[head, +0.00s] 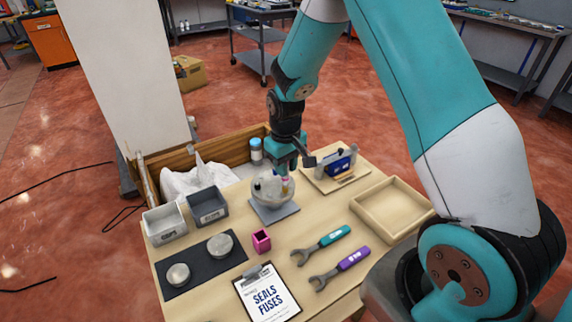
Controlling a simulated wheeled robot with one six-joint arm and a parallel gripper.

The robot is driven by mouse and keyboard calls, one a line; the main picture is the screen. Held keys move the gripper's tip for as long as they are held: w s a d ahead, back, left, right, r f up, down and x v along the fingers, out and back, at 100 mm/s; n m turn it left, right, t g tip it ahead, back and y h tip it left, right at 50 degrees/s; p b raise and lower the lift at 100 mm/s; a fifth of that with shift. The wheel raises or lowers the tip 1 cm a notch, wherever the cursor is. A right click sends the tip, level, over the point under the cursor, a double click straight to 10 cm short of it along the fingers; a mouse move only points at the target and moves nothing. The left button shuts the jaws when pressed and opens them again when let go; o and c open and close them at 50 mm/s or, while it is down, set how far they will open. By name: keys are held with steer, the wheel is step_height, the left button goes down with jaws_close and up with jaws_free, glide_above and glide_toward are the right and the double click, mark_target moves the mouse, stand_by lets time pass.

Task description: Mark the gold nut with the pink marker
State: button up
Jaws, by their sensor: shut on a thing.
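The bowl stands on a grey square base (287,211). A dark spot and a small yellowish spot show inside the bowl, too small to name. I cannot make out the gold nut for sure. I cannot tell whether the marker's tip touches anything. An open pink holder (261,241) stands in front of the bowl.
Two grey bins (207,206) stand at the left, near round metal lids on a dark mat (197,266). A clipboard (267,295), teal wrench (321,245) and purple wrench (340,268) lie in front. An empty wooden tray (392,207) and a blue device (340,163) are at right.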

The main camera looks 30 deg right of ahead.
steer(key=shift+s+a+f, duration=0.15)
steer(key=shift+s+a, duration=0.25)
steer(key=shift+s, duration=0.1)
stand_by(0.7)
steer(key=shift+s+a, duration=0.3)
steer(key=shift+a, duration=0.15)
steer(key=shift+f+b, duration=0.4)
steer(key=shift+f, duration=0.25)
stand_by(1.0)
steer(key=shift+r, duration=0.1)
step_height(320, 180, up, 6)
steer(key=p, duration=0.5)
stand_by(0.6)
stand_by(0.4)
